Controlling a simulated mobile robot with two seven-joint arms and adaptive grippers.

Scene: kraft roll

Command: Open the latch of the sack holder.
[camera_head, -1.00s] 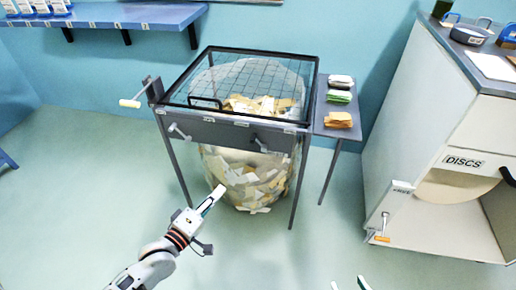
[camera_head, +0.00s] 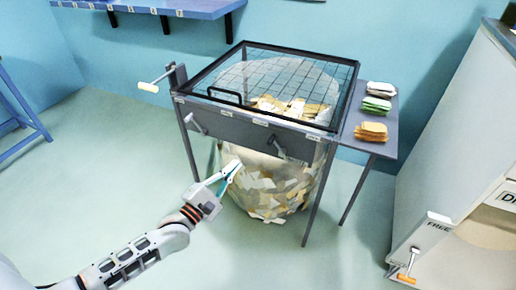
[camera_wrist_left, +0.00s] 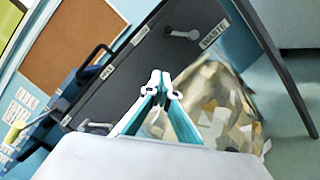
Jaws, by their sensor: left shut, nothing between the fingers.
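The sack holder (camera_head: 225,123) is a dark grey frame on thin legs, with a mesh lid on top. A clear sack (camera_head: 268,190) full of paper scraps hangs beneath it. Its front panel carries two small grey levers, a left one (camera_head: 195,123) and a right one (camera_head: 277,147); I cannot tell which is the latch. Both levers show in the left wrist view, one near the WASTE label (camera_wrist_left: 183,34) and one lower left (camera_wrist_left: 97,126). My left gripper (camera_head: 236,168) is shut and empty, in front of the sack and below the panel. My right gripper is out of view.
A crank with a cream handle (camera_head: 148,87) sticks out at the holder's left. A side shelf (camera_head: 383,143) at its right carries folded stacks (camera_head: 371,131). A white cabinet (camera_head: 455,150) stands at the right. The floor in front is clear.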

